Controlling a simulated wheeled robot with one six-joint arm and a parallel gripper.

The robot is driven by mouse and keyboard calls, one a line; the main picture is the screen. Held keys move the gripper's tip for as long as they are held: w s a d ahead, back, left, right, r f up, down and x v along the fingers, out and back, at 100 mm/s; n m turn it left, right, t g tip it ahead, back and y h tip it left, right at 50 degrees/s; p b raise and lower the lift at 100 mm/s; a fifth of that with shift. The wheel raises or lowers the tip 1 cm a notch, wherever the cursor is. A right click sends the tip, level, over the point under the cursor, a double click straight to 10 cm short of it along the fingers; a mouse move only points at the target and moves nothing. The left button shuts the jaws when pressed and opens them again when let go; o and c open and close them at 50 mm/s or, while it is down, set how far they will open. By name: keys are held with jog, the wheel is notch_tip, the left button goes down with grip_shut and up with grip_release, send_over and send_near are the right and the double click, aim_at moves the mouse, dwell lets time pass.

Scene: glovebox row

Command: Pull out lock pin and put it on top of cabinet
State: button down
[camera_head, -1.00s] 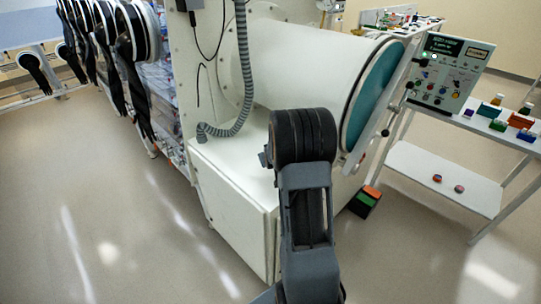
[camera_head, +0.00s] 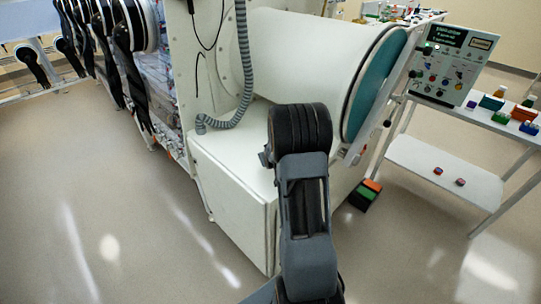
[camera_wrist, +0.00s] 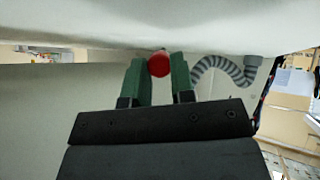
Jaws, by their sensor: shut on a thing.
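A red round knob (camera_wrist: 158,66), which looks like the head of the lock pin, sits between the green fingertips of my gripper (camera_wrist: 160,78) in the wrist view. The fingers are shut on it. The pin's shaft is hidden, so I cannot tell whether it is still in its hole. In the head view my own arm hides the gripper and the pin. The white cabinet (camera_head: 232,190) stands under the large white cylinder (camera_head: 290,55) with the teal end door (camera_head: 375,85). The part of the cabinet's top that shows is bare apart from the hose end.
A grey ribbed hose (camera_head: 242,70) hangs down to the cabinet's left top; it also shows in the wrist view (camera_wrist: 228,66). A control panel (camera_head: 450,65) and a white shelf cart (camera_head: 440,170) with small items stand right. Open floor lies left.

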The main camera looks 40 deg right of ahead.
jog(key=c, duration=0.9)
grip_release()
jog(key=shift+r, duration=0.1)
jog(key=b+v, duration=0.1)
jog(key=v, duration=1.2)
jog(key=shift+s+a+r, duration=0.1)
jog(key=shift+s+r, duration=0.1)
jog(key=shift+s, duration=0.15)
jog(key=s+a+f+m+g+y, duration=0.1)
jog(key=s+a+f+g, duration=0.1)
jog(key=s+f+g, duration=0.15)
jog(key=s+a+r+n+y, duration=0.1)
jog(key=s+a+r, duration=0.2)
jog(key=a, duration=0.3)
jog(key=s+a+r+n+g+y, duration=0.1)
jog(key=s+a+r, duration=0.2)
jog(key=a, duration=0.3)
jog(key=s+a+r+g+y, duration=0.1)
jog(key=s+a+r, duration=0.1)
jog(key=s+a, duration=0.3)
jog(key=shift+s+a+r+n+y, duration=0.2)
jog(key=shift+a+r+n+y, duration=0.1)
jog(key=shift+a+r+n, duration=0.35)
jog(key=shift+a+n, duration=0.05)
jog(key=shift+a, duration=0.1)
